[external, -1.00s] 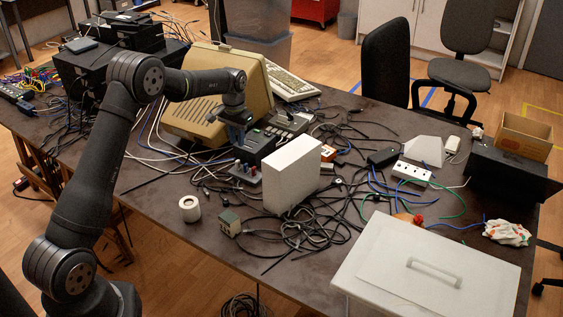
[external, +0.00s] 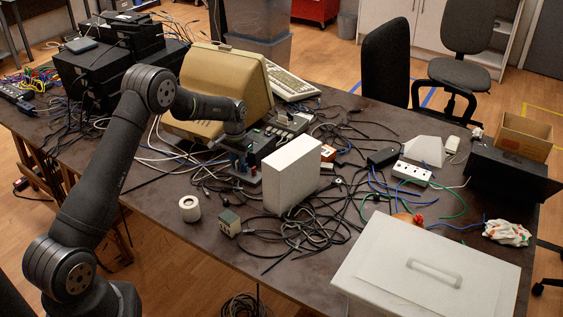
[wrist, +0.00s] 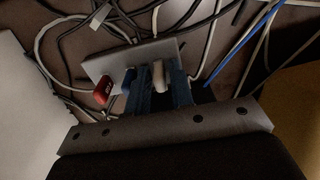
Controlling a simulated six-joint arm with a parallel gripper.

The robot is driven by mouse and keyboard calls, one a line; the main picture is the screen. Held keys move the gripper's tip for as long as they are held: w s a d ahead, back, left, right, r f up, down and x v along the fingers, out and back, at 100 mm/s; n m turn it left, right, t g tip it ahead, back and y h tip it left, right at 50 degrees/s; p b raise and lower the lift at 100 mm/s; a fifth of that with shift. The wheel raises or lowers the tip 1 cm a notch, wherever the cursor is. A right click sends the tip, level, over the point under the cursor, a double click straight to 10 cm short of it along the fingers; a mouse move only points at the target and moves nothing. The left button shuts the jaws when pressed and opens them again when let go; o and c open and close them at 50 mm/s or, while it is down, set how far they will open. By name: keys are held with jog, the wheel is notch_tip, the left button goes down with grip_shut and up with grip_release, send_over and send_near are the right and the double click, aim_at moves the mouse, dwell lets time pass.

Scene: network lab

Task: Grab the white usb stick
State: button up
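My gripper (external: 243,164) is low over the small grey hub (external: 244,175), just left of the white box. In the wrist view its two blue-teal fingers (wrist: 164,92) stand on either side of the white usb stick (wrist: 161,74), which is upright in the hub (wrist: 130,61). Little or no gap shows between stick and fingers; I cannot tell whether they press on it. A blue stick (wrist: 128,80) and a red stick (wrist: 103,88) stand left of the fingers. The white stick is not clear in the external view.
The tall white box (external: 291,174) stands close on the right of my gripper. The beige monitor (external: 225,90) and a dark device (external: 289,121) are behind it. Loose cables (external: 306,232) surround the hub. A white roll (external: 189,208) and small box (external: 229,222) stand in front.

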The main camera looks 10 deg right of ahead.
grip_shut()
